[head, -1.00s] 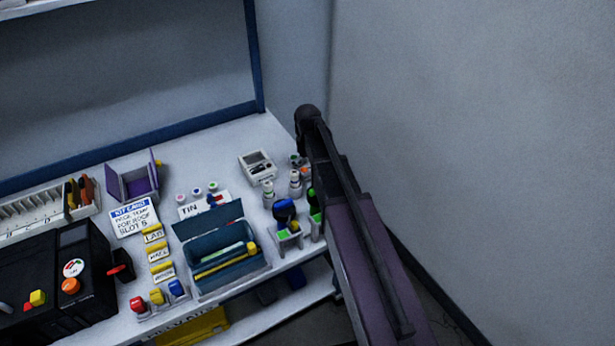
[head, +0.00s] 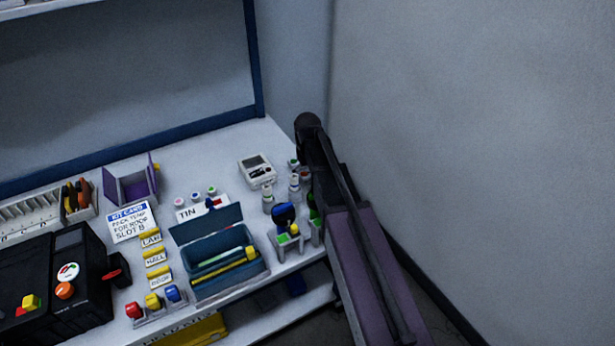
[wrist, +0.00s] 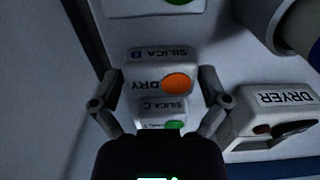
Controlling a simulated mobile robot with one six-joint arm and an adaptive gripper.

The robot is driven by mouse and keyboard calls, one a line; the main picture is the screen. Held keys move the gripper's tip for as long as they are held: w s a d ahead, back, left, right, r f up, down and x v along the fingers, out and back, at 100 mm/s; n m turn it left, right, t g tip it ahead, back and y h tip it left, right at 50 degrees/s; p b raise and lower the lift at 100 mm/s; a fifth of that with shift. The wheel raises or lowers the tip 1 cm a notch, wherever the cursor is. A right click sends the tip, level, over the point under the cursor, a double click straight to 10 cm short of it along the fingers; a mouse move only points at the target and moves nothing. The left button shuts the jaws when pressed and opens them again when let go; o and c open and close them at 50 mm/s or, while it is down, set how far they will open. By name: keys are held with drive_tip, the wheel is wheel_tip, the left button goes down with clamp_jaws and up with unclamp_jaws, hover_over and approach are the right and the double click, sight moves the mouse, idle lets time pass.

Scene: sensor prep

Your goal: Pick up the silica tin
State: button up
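In the wrist view, a pale tin marked SILICA B and DRY, with an orange dot (wrist: 176,83), lies between the fingers of my gripper (wrist: 159,82). The fingers are apart on either side of it, with no clear contact visible. A second tin marked SILICA C, with a green dot (wrist: 162,112), shows just below it, partly hidden by my gripper's dark body. A third pale tin with a green dot (wrist: 168,6) is cut off at the top.
A white box marked DRYER (wrist: 270,115) stands close right of my gripper. In the head view, the bench holds small white bottles (head: 268,200), an open blue toolbox (head: 215,280), a white device (head: 257,170) and a kit card (head: 131,222). A wall rises on the right.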

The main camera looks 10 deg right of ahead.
sight(308, 173)
drive_tip(key=c, duration=0.5)
drive_tip(key=shift+r, duration=0.1)
wheel_tip(308, 173, up, 10)
drive_tip(key=p, duration=1)
drive_tip(key=shift+d, duration=0.15)
idle(0.9)
